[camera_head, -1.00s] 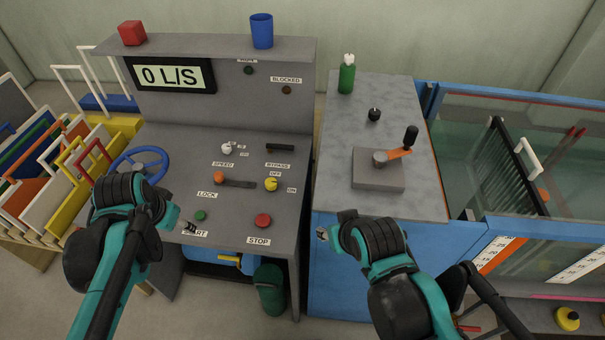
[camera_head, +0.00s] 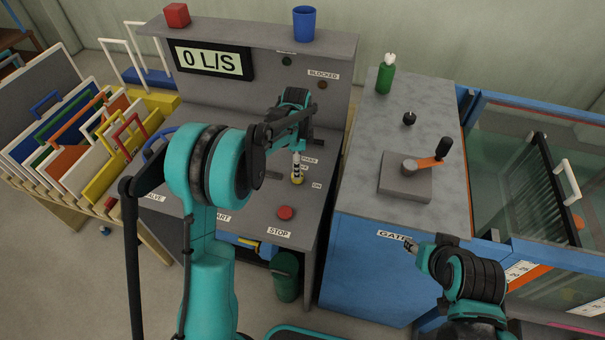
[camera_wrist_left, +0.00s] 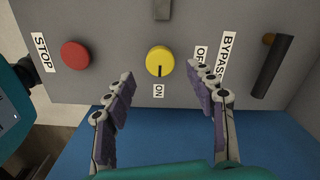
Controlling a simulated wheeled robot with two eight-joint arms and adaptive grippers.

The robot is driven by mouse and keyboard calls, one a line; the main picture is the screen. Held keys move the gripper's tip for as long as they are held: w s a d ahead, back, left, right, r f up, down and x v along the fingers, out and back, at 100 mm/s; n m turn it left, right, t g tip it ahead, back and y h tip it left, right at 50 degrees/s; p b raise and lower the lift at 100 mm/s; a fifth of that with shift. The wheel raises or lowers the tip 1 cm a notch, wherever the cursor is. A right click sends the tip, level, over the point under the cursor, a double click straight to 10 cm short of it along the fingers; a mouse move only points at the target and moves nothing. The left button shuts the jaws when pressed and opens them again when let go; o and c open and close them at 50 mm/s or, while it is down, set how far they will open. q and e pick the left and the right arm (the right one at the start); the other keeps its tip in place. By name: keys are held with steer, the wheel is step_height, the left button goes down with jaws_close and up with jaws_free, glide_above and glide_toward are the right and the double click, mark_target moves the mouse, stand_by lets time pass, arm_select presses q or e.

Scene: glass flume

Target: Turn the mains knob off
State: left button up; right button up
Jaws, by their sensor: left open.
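The yellow mains knob (camera_wrist_left: 159,61) sits on the grey console top. Its dark pointer mark faces the ON label (camera_wrist_left: 159,91); the OFF label (camera_wrist_left: 201,56) is to its right. My left gripper (camera_wrist_left: 165,80) is open, with one finger on each side and the knob just beyond the fingertips, apparently untouched. In the head view my left gripper (camera_head: 297,163) reaches down over the knob (camera_head: 297,179) and partly hides it. My right gripper (camera_head: 410,247) is in front of the blue cabinet, away from the console; its jaws are too small to judge.
The red STOP button (camera_wrist_left: 75,55) is left of the knob in the wrist view, and the dark bypass handle (camera_wrist_left: 272,70) is right. In the head view my left arm hides much of the console. The grey-topped cabinet (camera_head: 440,200) with an orange crank (camera_head: 429,163) stands to the right.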

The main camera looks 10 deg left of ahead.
arm_select(q)
step_height(320, 180, down, 5)
steer(key=shift+r+b, duration=0.1)
steer(key=shift+b, duration=0.4)
steer(key=c, duration=1.2)
